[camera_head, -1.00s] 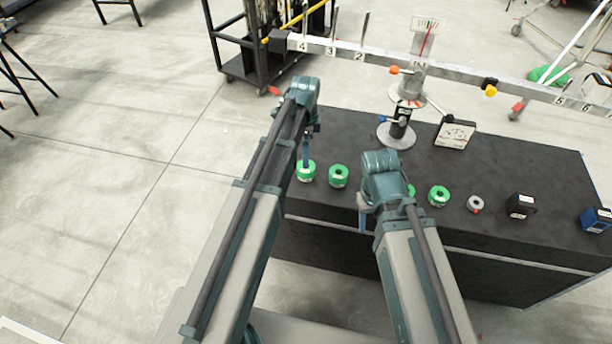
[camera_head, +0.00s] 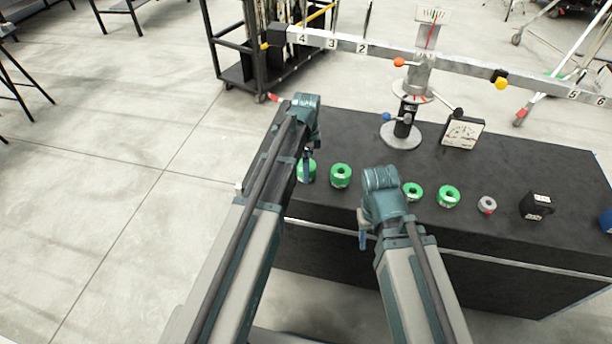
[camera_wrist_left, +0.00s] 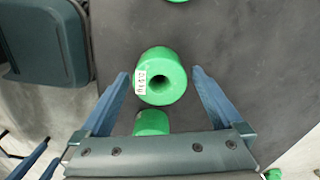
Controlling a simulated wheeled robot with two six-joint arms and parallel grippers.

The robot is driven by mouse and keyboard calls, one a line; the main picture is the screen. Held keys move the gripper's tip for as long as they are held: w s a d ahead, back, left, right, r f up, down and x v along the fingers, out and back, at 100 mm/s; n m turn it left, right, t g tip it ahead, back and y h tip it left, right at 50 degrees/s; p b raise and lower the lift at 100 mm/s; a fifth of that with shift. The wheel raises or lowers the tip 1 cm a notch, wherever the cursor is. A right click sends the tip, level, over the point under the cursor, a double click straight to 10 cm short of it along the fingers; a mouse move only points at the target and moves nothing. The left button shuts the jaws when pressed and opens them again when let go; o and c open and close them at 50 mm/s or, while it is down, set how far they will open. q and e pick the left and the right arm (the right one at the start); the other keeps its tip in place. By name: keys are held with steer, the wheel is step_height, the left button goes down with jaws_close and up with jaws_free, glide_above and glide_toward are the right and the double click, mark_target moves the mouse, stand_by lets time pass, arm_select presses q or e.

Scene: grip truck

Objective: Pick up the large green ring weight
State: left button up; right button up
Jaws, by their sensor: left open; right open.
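Several green ring weights stand in a row on the dark table: the far-left one (camera_head: 308,176), a second (camera_head: 340,176), a third (camera_head: 413,191) and a fourth (camera_head: 448,196). My left gripper (camera_head: 306,167) is at the far-left ring and partly covers it. In the left wrist view a labelled green ring (camera_wrist_left: 165,80) lies between the open fingers of my left gripper (camera_wrist_left: 160,75), with gaps on both sides. Another green ring (camera_wrist_left: 152,122) is partly hidden by the gripper body. My right gripper (camera_head: 363,237) is open and empty at the table's front edge.
A small grey ring (camera_head: 487,205), a black block (camera_head: 537,206) and a blue block (camera_head: 606,221) stand right of the rings. A balance beam (camera_head: 450,64) on a stand and a dial gauge (camera_head: 463,133) are behind. A black rack (camera_head: 240,75) stands at the back.

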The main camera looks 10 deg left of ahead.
arm_select(q)
steer(key=shift+f+b, duration=0.4)
steer(key=shift+f, duration=0.45)
arm_select(e)
steer(key=shift+f, duration=0.8)
arm_select(q)
steer(key=shift+r, duration=0.1)
jaws_close()
steer(key=shift+r, duration=0.15)
arm_select(e)
steer(key=shift+r, duration=0.2)
arm_select(q)
step_height(320, 180, up, 3)
steer(key=p, duration=0.3)
steer(key=shift+r+p, duration=0.1)
steer(key=shift+p, duration=0.3)
steer(key=shift+s+r, duration=0.15)
steer(key=s+d, duration=0.2)
steer(key=s, duration=0.5)
steer(key=s+d+r+p, duration=0.1)
steer(key=s+d, duration=0.1)
steer(key=s, duration=0.6)
steer(key=shift+r, duration=0.15)
arm_select(e)
step_height(320, 180, up, 5)
steer(key=shift+f, duration=0.1)
